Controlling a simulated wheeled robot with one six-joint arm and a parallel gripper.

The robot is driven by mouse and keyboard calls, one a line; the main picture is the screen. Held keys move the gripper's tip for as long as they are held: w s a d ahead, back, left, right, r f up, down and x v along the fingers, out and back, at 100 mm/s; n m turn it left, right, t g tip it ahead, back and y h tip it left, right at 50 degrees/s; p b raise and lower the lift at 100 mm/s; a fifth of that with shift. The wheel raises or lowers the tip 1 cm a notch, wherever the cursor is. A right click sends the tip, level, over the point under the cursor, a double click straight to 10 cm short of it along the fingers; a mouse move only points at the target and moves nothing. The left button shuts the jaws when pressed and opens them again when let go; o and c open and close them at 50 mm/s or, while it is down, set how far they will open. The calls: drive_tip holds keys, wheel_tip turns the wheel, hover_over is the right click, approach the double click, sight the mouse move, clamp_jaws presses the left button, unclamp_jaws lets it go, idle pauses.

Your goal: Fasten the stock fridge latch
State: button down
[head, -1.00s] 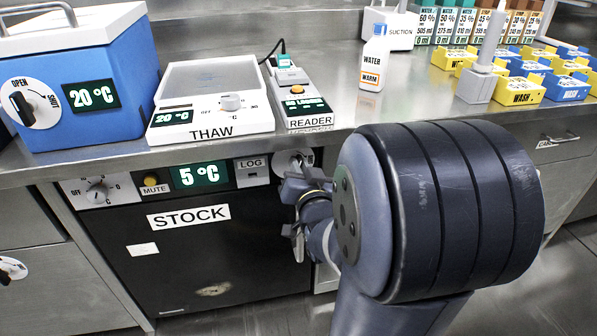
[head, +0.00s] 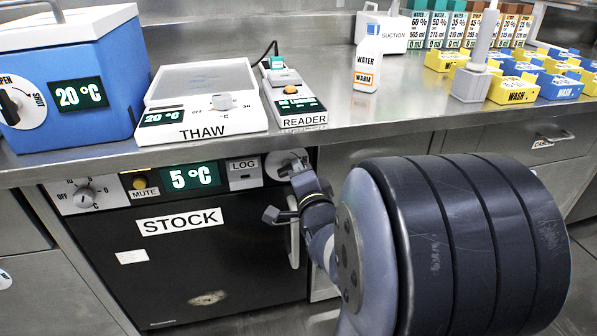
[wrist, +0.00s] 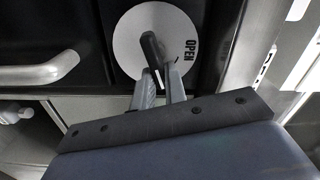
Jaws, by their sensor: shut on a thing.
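The black stock fridge (head: 215,255) sits under the bench, its door flush in its frame. Its latch is a round white dial (head: 279,160) at the top right of the front, partly hidden by my gripper. In the wrist view the dial (wrist: 125,45) has a black latch handle (wrist: 149,46) at its centre and the word OPEN to the right. My gripper (wrist: 158,80) is shut on this handle; in the head view it (head: 296,180) is at the dial. The handle's tip lies between the fingers. Any other dial marking is hidden.
A pale vertical door handle (head: 294,246) stands just below my gripper; it also shows in the wrist view (wrist: 45,72). The bench edge overhangs above. On the fridge panel are a temperature knob (head: 86,195), a mute button (head: 140,182) and a log box (head: 244,173).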

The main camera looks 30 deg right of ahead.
drive_tip(key=shift+f+m, duration=0.25)
drive_tip(key=shift+m, duration=1.35)
drive_tip(key=c, duration=1.4)
unclamp_jaws()
drive_tip(key=shift+c, duration=0.2)
